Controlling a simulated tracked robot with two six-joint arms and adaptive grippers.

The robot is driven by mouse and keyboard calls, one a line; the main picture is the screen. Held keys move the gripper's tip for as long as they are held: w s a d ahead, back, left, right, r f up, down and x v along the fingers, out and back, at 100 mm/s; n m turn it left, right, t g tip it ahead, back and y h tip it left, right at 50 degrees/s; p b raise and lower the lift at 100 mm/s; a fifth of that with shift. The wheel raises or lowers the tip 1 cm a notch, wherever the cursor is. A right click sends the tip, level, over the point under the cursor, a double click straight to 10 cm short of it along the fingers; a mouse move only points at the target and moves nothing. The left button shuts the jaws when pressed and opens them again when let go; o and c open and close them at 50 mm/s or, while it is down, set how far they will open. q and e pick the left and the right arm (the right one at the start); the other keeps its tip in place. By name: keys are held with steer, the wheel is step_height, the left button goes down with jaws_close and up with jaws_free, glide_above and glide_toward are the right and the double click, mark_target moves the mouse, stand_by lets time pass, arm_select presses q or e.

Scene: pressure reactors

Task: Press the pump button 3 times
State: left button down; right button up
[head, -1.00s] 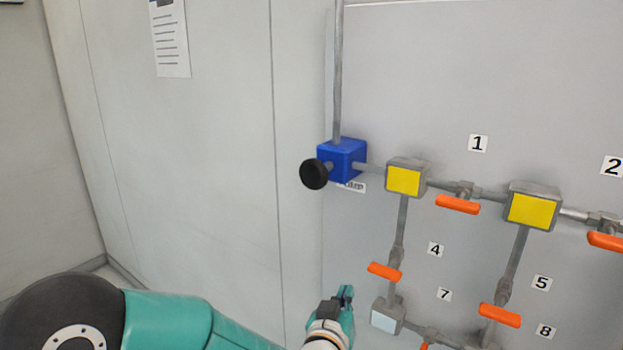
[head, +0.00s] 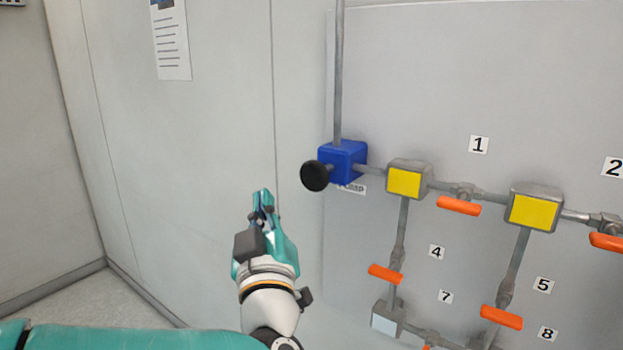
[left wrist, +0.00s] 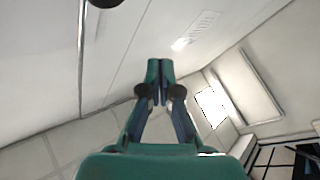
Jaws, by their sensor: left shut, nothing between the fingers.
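The pump is a blue box (head: 343,160) on the wall panel, with a round black button (head: 315,176) sticking out at its front left. A label partly hidden by the button sits under the box. My left gripper (head: 263,196) is shut and empty, below and to the left of the button and apart from it, its fingers pointing up in the picture. In the left wrist view the closed fingertips (left wrist: 160,66) show at the centre, and a black round part, likely the button (left wrist: 105,2), is cut off at the top edge. My right gripper is not in view.
Right of the pump, grey pipes join boxes with yellow faces (head: 405,182) and orange valve handles (head: 458,205), with number labels beside them. A paper sheet (head: 171,40) hangs on the left wall. The space left of the pump is clear.

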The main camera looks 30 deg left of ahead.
mark_target(314, 180)
arm_select(q)
steer(key=w+p, duration=0.1)
steer(key=w, duration=0.7)
steer(key=shift+w+d, duration=0.35)
steer(key=shift+w, duration=0.05)
stand_by(1.2)
steer(key=shift+w, duration=0.4)
steer(key=shift+w+d, duration=0.2)
steer(key=shift+w, duration=1.45)
stand_by(1.5)
steer(key=shift+s, duration=0.1)
steer(key=shift+s+a+f+b, duration=0.1)
steer(key=shift+s+b, duration=0.7)
steer(key=shift+s, duration=1.1)
steer(key=shift+s, duration=0.1)
